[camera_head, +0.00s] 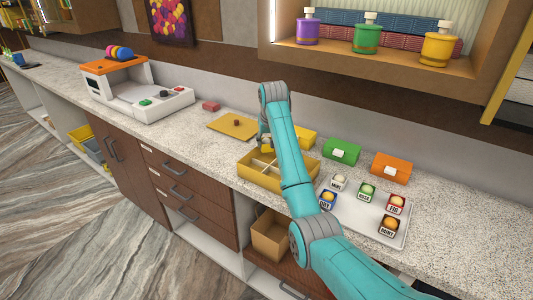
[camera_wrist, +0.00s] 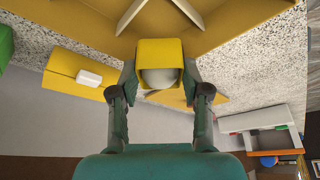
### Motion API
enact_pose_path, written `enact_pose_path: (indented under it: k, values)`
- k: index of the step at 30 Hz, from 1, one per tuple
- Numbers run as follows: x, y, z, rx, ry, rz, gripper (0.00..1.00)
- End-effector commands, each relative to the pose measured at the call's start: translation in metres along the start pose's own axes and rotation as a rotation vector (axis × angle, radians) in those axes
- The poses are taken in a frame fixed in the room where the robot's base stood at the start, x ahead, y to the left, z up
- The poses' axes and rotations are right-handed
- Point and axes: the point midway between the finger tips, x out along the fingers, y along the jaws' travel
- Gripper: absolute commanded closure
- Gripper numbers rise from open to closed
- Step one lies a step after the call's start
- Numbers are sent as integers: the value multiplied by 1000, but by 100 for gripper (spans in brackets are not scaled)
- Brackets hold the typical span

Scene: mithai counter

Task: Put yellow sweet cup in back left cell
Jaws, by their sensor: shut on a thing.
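A yellow sweet cup (camera_wrist: 160,50) with a pale round sweet inside sits between the two fingers of my gripper (camera_wrist: 160,78) in the wrist view. My gripper (camera_head: 265,140) is shut on it. In the head view the cup (camera_head: 267,149) is small and partly hidden, over the back left part of the divided yellow box (camera_head: 262,181). In the wrist view the box (camera_wrist: 65,28) and its pale dividers lie just beyond the cup. My teal arm hides the right part of the box in the head view. I cannot tell how high the cup is above the cells.
A pale tray (camera_head: 349,222) with several labelled sweet cups stands to the right. Closed yellow (camera_head: 306,138), green (camera_head: 341,151) and orange (camera_head: 391,167) boxes stand behind. A yellow board (camera_head: 228,125) lies behind left, with a red block (camera_head: 210,106) and a white machine (camera_head: 145,98) farther left.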

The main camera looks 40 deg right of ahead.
Motion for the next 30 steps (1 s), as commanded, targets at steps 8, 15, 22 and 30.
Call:
enact_pose_path:
  k: [8, 15, 22, 30]
  values:
    - [26, 0, 11, 0, 1, 0, 88]
    - [49, 0, 20, 0, 2, 0, 88]
    - [49, 0, 20, 0, 2, 0, 88]
    - [51, 0, 21, 0, 2, 0, 28]
